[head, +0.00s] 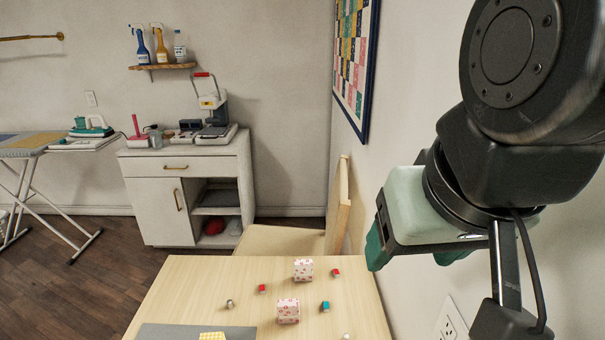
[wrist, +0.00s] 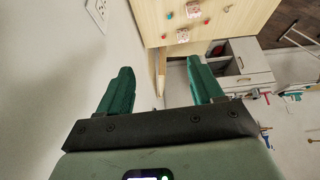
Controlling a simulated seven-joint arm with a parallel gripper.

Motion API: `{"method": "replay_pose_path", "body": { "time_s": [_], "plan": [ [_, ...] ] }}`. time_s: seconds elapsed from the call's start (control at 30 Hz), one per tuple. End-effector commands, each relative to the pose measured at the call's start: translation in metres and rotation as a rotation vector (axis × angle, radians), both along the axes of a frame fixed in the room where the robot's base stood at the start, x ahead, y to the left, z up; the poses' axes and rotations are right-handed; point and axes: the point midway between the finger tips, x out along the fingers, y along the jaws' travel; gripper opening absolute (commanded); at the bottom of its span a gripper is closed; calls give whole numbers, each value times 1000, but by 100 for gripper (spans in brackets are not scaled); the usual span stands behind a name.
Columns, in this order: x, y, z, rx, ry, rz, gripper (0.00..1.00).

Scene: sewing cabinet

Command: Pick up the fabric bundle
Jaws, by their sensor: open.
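Two small blocks with a pink pattern on white, which look like folded fabric, sit on the wooden table in the head view: a far fabric bundle (head: 303,268) and a near fabric bundle (head: 288,310). A yellow checked piece (head: 212,336) lies on the grey mat, cut by the lower edge; I cannot tell if it is fabric too. My gripper (head: 412,254) is open and empty, raised to the right of the table, apart from everything on it. Its green fingers (wrist: 160,85) are spread in the wrist view, with a patterned bundle (wrist: 183,36) beyond them.
Several small spools, such as a red one (head: 262,289) and a teal one (head: 325,306), lie around the bundles on the table (head: 185,285). A wall with a socket (head: 450,318) stands close on the right. A chair (head: 275,240) is behind the table, a white cabinet (head: 150,200) farther back.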

Motion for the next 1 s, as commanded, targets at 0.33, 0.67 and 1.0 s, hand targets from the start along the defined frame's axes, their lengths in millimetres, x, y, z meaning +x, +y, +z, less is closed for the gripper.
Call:
{"method": "replay_pose_path", "body": {
  "time_s": [0.33,0.67,1.0],
  "plan": [
    [93,32,118,-77,-397,108,66],
    [171,35,18,-400,-145,421,66],
    [194,38,-175,-570,247,1044,66]
  ]
}}
